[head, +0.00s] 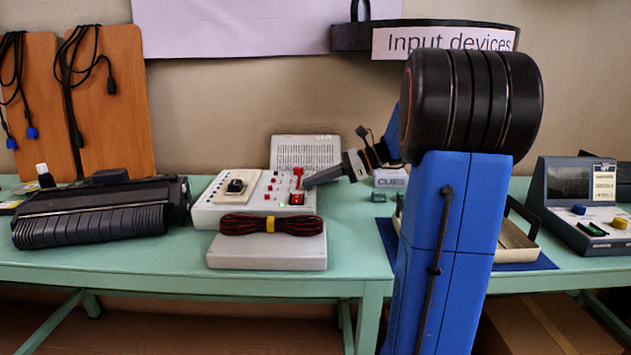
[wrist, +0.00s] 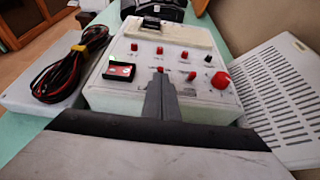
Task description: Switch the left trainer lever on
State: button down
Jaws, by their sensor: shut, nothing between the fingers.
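The white trainer box (head: 238,215) stands on the green table, left of my arm. A red upright lever with a rounded top (head: 298,173) rises near its back right corner; it also shows in the wrist view (wrist: 220,80). A red rocker in a black frame (head: 296,199) sits near the front right corner, also in the wrist view (wrist: 119,71). I cannot tell which setting either is in. My gripper (head: 307,184) is shut and empty over the box's right edge. In the wrist view its fingertips (wrist: 160,76) lie between rocker and lever, apart from both.
A red and black cable coil (head: 245,225) lies on a pale box in front of the trainer. A slotted white panel (head: 305,152) is behind it. A black ribbed device (head: 100,212) is at left. A grey-blue console (head: 575,205) stands at far right.

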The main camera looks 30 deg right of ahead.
jog(key=shift+w+a+r+g+h, duration=0.1)
jog(key=shift+a+r+g+h, duration=0.1)
jog(key=shift+r+g+h, duration=0.45)
jog(key=shift+w+a+f+h, duration=0.1)
jog(key=shift+h, duration=0.35)
jog(key=g+h, duration=0.1)
jog(key=a+r+g+h, duration=0.1)
jog(key=shift+w+h, duration=0.3)
jog(key=shift+w, duration=0.05)
jog(key=shift+d, duration=0.1)
jog(key=shift+s, duration=0.1)
jog(key=shift+r, duration=0.15)
jog(key=shift+r, duration=0.6)
jog(key=v, duration=0.7)
jog(key=shift+r, duration=0.2)
